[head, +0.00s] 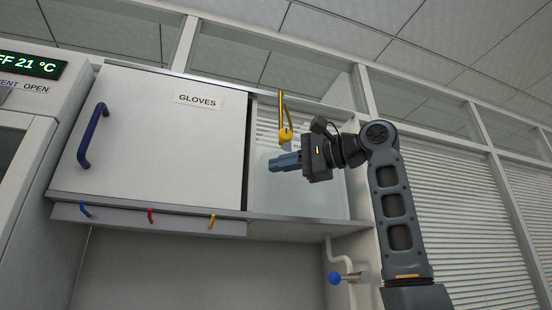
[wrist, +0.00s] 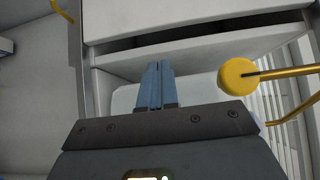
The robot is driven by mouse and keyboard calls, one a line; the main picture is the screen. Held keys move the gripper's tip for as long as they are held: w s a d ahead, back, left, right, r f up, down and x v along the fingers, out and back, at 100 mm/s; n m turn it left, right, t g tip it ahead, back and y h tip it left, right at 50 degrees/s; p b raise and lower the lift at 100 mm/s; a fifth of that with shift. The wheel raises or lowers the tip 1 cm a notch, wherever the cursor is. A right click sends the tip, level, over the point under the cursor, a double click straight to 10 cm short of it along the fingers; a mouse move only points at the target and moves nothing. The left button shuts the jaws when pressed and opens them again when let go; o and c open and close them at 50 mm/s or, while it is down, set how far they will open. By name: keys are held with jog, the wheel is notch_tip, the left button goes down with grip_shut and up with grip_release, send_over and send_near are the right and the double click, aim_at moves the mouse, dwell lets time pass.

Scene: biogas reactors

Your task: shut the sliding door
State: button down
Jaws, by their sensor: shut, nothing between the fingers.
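The white sliding door (head: 155,135) with a blue bar handle (head: 93,136) and a GLOVES label covers the left part of a wall cabinet. Right of its edge is a dark vertical gap, then a section (head: 315,195) that looks see-through. My gripper (head: 271,164) is in front of this right section, right of the door's edge, fingers pointing left. The blue fingers are together and empty. In the wrist view my gripper (wrist: 157,64) points towards pale cabinet surfaces with a dark slot beyond. Whether the fingertips touch anything I cannot tell.
A yellow handle-like bar with a round knob (head: 286,133) is just above my gripper; the knob (wrist: 238,75) is close beside the fingers in the wrist view. Small coloured hooks (head: 150,216) line the lower ledge. A blue-knobbed pipe valve (head: 335,278) is below.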

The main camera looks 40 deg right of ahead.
jog(key=b+v, duration=0.2)
jog(key=v, duration=0.6)
jog(key=shift+s+f, duration=0.2)
jog(key=shift+d, duration=0.1)
